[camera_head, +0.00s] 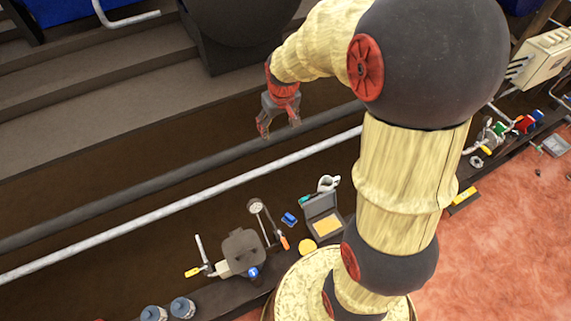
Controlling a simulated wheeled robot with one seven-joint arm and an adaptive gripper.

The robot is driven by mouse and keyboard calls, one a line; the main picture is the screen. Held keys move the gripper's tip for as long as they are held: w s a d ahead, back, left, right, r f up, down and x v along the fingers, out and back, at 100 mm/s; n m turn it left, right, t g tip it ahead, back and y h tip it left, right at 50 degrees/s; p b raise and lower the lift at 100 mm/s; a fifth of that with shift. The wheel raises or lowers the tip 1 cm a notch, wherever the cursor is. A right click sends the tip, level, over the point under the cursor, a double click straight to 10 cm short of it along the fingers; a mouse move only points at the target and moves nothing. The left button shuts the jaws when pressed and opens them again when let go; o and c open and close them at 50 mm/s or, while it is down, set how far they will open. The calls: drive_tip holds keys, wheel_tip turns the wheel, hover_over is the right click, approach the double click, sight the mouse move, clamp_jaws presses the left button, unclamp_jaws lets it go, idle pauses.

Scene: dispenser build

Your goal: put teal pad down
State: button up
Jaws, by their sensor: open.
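My gripper (279,127) hangs at the end of my raised arm, fingers spread and pointing down, with nothing visible between them. It appears in front of the dark floor and the long dark pipe, well apart from the bench items below it in the picture. A small teal piece (305,200) lies at the upper left edge of an open grey case. It is too small to tell whether this is the teal pad. No other clear teal pad shows; my arm hides part of the bench.
The grey case (324,226) holds a yellow sheet. Near it are a blue item (289,219), a yellow disc (307,245), a dial gauge (256,206) and a dark grey vise-like block (243,252). A pale pipe (180,207) runs behind the bench.

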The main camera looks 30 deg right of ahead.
drive_tip(key=s+a+r, duration=0.3)
drive_tip(key=s+r, duration=0.2)
drive_tip(key=s, duration=0.2)
drive_tip(key=s+a+r+t, duration=0.1)
drive_tip(key=s+a+r, duration=0.3)
drive_tip(key=s, duration=0.4)
drive_tip(key=s+a+r+t, duration=0.1)
drive_tip(key=s+a+r, duration=0.3)
drive_tip(key=s+r, duration=0.2)
drive_tip(key=shift+s+r+y, duration=0.15)
drive_tip(key=shift+s+y, duration=0.25)
drive_tip(key=shift+s, duration=0.7)
drive_tip(key=shift+d, duration=0.1)
